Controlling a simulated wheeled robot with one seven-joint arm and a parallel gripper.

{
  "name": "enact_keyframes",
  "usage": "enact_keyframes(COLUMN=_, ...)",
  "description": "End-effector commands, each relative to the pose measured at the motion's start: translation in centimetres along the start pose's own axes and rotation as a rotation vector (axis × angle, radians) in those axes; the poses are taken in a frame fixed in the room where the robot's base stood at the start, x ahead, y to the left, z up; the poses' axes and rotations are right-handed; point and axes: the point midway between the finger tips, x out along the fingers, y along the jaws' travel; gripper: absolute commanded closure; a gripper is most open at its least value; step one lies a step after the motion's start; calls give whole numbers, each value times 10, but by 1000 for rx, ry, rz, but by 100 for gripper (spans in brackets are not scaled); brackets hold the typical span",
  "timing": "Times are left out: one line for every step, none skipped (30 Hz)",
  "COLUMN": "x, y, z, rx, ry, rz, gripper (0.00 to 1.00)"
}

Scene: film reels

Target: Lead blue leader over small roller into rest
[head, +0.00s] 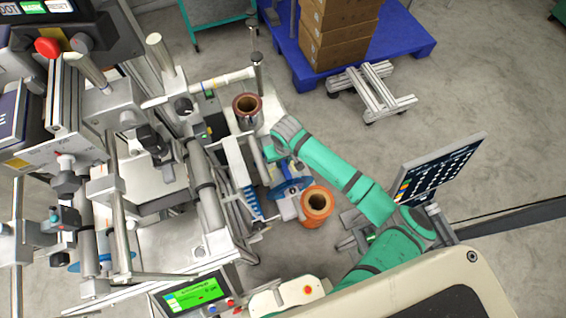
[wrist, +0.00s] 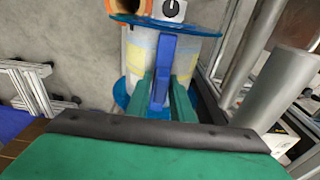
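The blue leader (wrist: 164,65) stands up as a narrow blue strip against a reel (wrist: 137,52) with blue flanges and a pale, yellowish winding. My gripper (wrist: 163,88) has its two green fingers close on either side of the leader, with only a narrow gap filled by blue, so it looks shut on it. In the head view, my gripper (head: 270,152) points down beside the reel's blue flange (head: 291,188), and its fingertips are hidden. I cannot single out the small roller or the rest with certainty.
An orange roll (head: 317,204) and a small white box with a black knob (wrist: 168,9) are beside the reel. A brown roll (head: 247,107) sits further back. Shiny steel cylinders (wrist: 255,80) stand close on the right in the wrist view. The machine (head: 165,185) fills the left; open floor lies behind.

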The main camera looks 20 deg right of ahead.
Motion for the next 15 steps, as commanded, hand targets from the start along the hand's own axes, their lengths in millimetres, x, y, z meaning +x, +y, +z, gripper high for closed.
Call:
enact_keyframes(x=2, y=-2, z=1, rx=-1, ry=-2, rz=-3, gripper=100)
enact_keyframes(x=2, y=-2, z=1, rx=-1, ry=-2, rz=-3, gripper=100)
enact_keyframes(x=2, y=-2, z=1, rx=-1, ry=-2, rz=-3, gripper=100)
enact_keyframes(x=2, y=-2, z=1, rx=-1, ry=-3, rz=-3, gripper=100)
enact_keyframes(x=2, y=-2, z=1, rx=-1, ry=-3, rz=-3, gripper=100)
enact_keyframes(x=2, y=-2, z=1, rx=-1, ry=-3, rz=-3, gripper=100)
enact_keyframes(x=2, y=-2, z=1, rx=-1, ry=-4, rz=-2, gripper=100)
enact_keyframes(x=2, y=-2, z=1, rx=-1, ry=-4, rz=-2, gripper=100)
enact_keyframes(x=2, y=-2, z=1, rx=-1, ry=-4, rz=-2, gripper=100)
enact_keyframes(x=1, y=-2, z=1, rx=-2, ry=-4, rz=-2, gripper=100)
enact_keyframes(x=1, y=-2, z=1, rx=-2, ry=-4, rz=-3, gripper=100)
enact_keyframes(x=0, y=-2, z=1, rx=-2, ry=-5, rz=-3, gripper=100)
enact_keyframes(x=0, y=-2, z=1, rx=-2, ry=-4, rz=-3, gripper=100)
enact_keyframes(x=-1, y=-2, z=1, rx=-2, ry=-4, rz=-3, gripper=100)
enact_keyframes(x=-2, y=-2, z=1, rx=-2, ry=-4, rz=-3, gripper=100)
